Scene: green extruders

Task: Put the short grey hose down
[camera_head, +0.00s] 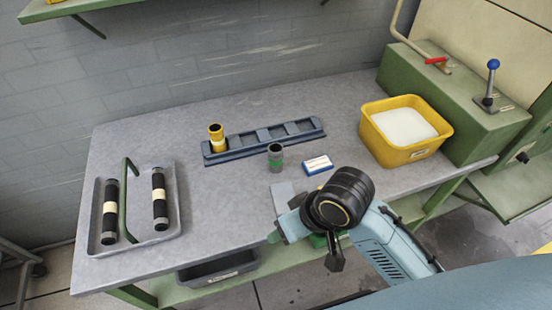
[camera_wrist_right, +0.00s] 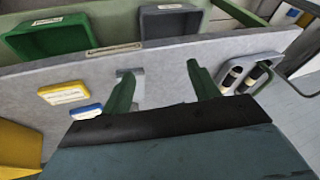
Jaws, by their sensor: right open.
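The short grey hose (camera_head: 275,161), a small dark grey cylinder with a green band, stands upright on the table just in front of the blue-grey slotted rack (camera_head: 262,140). I cannot tell whether it touches the rack. My right gripper (camera_head: 276,237) is over the front part of the table, nearer the front edge than the hose and apart from it. In the right wrist view the two green fingers (camera_wrist_right: 160,84) are spread with nothing held between them. The hose does not show in that view. My left gripper is in neither view.
A yellow hose (camera_head: 216,133) stands in the rack's left slot. A blue-white box (camera_head: 318,164) lies right of the grey hose. A yellow tub (camera_head: 412,153) stands at right, a tray (camera_head: 166,239) with two black hoses at left. The table's left middle is clear.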

